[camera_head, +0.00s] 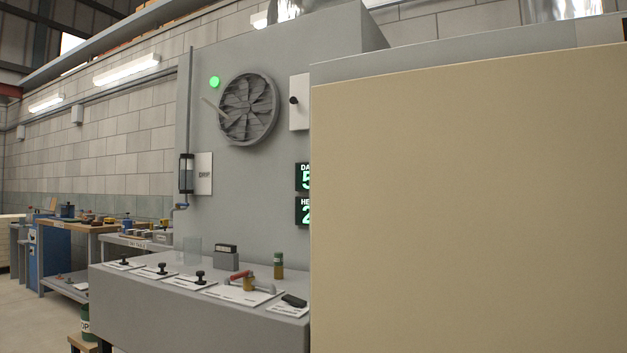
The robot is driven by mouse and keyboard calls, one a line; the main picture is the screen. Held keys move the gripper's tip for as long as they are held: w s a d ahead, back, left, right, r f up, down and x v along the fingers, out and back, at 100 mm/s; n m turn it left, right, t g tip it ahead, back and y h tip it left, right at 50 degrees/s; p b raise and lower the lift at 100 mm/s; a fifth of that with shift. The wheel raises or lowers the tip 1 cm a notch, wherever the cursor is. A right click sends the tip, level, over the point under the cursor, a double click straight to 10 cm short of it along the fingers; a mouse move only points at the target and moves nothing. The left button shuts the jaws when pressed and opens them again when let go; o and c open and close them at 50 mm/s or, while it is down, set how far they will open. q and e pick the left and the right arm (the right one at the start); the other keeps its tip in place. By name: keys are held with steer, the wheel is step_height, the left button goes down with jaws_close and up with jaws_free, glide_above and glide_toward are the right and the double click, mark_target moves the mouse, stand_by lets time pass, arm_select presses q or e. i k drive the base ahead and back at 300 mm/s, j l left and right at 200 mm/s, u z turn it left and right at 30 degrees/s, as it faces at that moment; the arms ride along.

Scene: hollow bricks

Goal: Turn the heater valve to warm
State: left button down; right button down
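A red-handled valve (241,275) with a brass-coloured body sits on a labelled plate on the ledge of a grey machine. It looks like the heater valve, but its label is too small to read. Whether it is set to warm cannot be told. Two partly covered displays show green characters: the upper display (303,177) and the lower display (303,211), which begins with "HE". Neither of my grippers is in view.
A large beige panel (470,200) fills the right side and hides part of the machine. The grey ledge (200,310) carries several black knobs (200,277) and a black handle (294,300). A round fan (248,108) and a lit green lamp (214,81) are above. Workbenches (75,226) stand at left.

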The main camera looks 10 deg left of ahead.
mark_target(249, 273)
steer(key=i+j+u, duration=0.35)
steer(key=i+j, duration=0.55)
